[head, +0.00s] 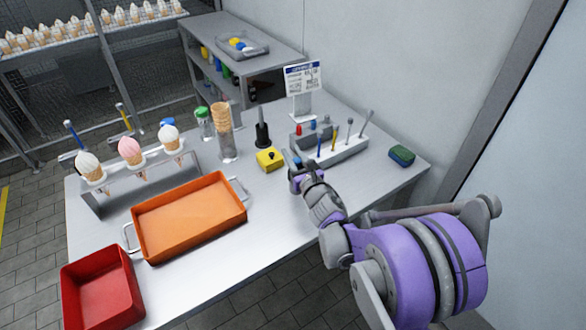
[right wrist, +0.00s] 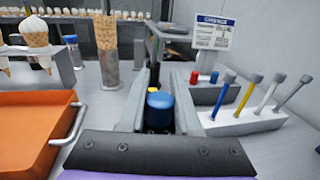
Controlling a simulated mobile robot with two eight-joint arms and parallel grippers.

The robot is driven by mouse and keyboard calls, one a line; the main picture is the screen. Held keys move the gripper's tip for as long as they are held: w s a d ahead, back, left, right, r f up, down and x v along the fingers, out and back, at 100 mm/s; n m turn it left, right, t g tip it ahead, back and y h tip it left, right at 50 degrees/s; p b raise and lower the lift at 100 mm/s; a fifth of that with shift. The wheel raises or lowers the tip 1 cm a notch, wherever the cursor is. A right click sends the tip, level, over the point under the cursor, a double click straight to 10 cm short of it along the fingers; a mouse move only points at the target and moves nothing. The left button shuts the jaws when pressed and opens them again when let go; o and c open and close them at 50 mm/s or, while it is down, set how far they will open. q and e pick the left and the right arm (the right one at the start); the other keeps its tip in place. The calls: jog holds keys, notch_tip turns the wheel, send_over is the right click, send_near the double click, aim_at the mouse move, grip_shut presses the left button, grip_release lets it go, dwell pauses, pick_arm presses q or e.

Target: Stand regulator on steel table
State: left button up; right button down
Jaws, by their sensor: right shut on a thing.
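My right gripper (head: 298,172) is low over the right half of the steel table (head: 225,255), in front of the tool rack. In the right wrist view its fingers are shut on a dark part with a round blue top (right wrist: 160,102), which seems to be the regulator. It looks about upright between the fingers. Its lower end is hidden, so I cannot tell whether it touches the table. In the head view the gripper mostly covers it. My left gripper is not in view.
A yellow block (head: 270,159) sits just left of the gripper. The grey tool rack (head: 345,150) stands behind right, with a sign (head: 303,80) behind it. A green sponge (head: 402,155) lies at right. An orange tray (head: 190,218), cone stand (head: 140,177) and red bin (head: 102,287) are left.

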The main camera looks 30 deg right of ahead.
notch_tip(320, 180, down, 4)
jog(key=shift+r+b, duration=0.15)
jog(key=shift+b, duration=0.15)
jog(key=shift+f, duration=0.2)
jog(key=c, duration=0.6)
grip_release()
jog(key=shift+r, duration=0.1)
